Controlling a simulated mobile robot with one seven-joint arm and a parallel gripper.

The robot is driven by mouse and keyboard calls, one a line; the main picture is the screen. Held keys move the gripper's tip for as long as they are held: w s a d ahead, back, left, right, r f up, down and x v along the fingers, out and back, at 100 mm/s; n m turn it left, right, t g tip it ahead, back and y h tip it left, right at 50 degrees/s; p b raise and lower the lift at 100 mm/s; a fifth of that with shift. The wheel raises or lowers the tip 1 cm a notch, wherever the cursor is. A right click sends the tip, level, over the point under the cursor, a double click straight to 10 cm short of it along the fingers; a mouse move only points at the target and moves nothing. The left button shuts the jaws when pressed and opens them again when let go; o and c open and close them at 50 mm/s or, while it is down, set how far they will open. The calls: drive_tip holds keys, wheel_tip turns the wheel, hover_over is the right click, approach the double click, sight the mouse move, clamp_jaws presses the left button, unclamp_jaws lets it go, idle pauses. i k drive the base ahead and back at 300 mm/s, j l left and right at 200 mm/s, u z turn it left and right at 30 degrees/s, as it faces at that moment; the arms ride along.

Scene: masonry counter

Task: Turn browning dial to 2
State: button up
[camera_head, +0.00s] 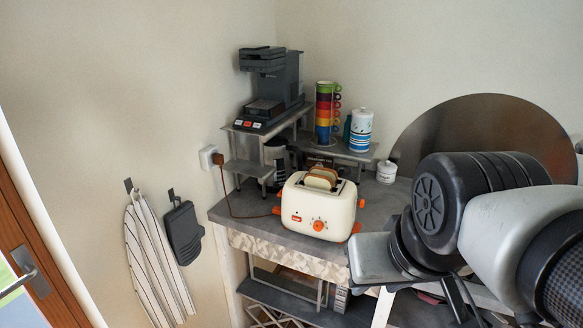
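A cream toaster (333,197) stands on the grey counter (240,210) near its front edge, with bread slices (321,178) showing in its top slots. Its orange browning dial (319,225) is on the front face, right of a small orange-red mark. The dial's setting is too small to read. An orange lever shows on the toaster's right side. My arm fills the right side of the view, to the right of the toaster and apart from it. My gripper's fingers cannot be made out.
A dark coffee machine (270,88) and stacked coloured cups (326,113) stand on raised shelves behind the toaster. A blue-white canister (361,130) is beside the cups. A cord runs from the wall plug (209,158) to the counter. Space in front of the toaster is clear.

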sight(318, 225)
drive_tip(key=k+j+z, duration=0.3)
drive_tip(key=k+j, duration=0.15)
drive_tip(key=j, duration=0.45)
drive_tip(key=k+j+z, duration=0.3)
drive_tip(key=k+j, duration=0.25)
drive_tip(key=j, duration=0.25)
drive_tip(key=k+j+z, duration=0.35)
drive_tip(key=k+j, duration=0.25)
drive_tip(key=i+l+u, duration=0.1)
drive_tip(key=i+u, duration=0.2)
drive_tip(key=i, duration=0.25)
drive_tip(key=i+l+u, duration=0.25)
drive_tip(key=i, duration=0.35)
